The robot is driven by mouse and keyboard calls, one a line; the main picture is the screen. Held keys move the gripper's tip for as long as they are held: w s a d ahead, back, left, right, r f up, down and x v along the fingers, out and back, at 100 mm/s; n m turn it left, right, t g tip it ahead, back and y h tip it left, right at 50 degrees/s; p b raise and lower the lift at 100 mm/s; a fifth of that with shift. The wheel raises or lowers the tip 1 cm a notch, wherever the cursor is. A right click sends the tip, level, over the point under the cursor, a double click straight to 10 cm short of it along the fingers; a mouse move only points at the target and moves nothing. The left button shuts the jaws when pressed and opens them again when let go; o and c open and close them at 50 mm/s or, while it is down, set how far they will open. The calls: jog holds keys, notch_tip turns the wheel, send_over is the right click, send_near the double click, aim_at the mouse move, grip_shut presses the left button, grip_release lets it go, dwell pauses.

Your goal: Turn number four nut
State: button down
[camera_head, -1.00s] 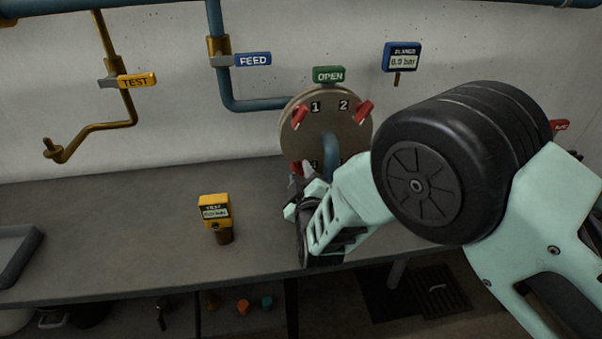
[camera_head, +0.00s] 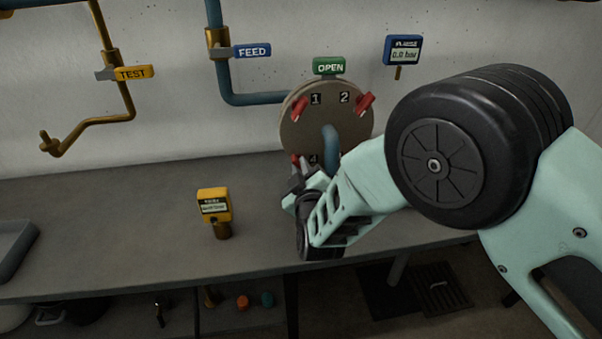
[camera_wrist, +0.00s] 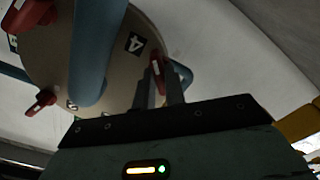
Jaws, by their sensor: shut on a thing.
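The number four nut is a red winged piece beside the "4" label on a tan round plate (camera_head: 305,128). It shows as a small red patch (camera_head: 295,159) in the head view, mostly hidden by my gripper (camera_head: 297,180). In the wrist view the red nut (camera_wrist: 157,72) stands between my two fingers (camera_wrist: 158,92), which are shut on it. The "4" label (camera_wrist: 135,43) lies to its left. Red nuts at "1" (camera_head: 299,106) and "2" (camera_head: 364,104) sit tilted on the plate's upper part.
A blue pipe (camera_head: 331,142) comes out of the plate's middle, close to my gripper. A green OPEN sign (camera_head: 328,66) is above. A blue gauge (camera_head: 403,50) is at upper right.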

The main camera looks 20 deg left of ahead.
jog(key=shift+f+m+b, duration=0.1)
jog(key=shift+m+b, duration=7)
jog(key=shift+b, duration=0.95)
jog(key=c, duration=1.5)
grip_release()
jog(key=shift+o, duration=0.2)
jog(key=shift+d, duration=0.1)
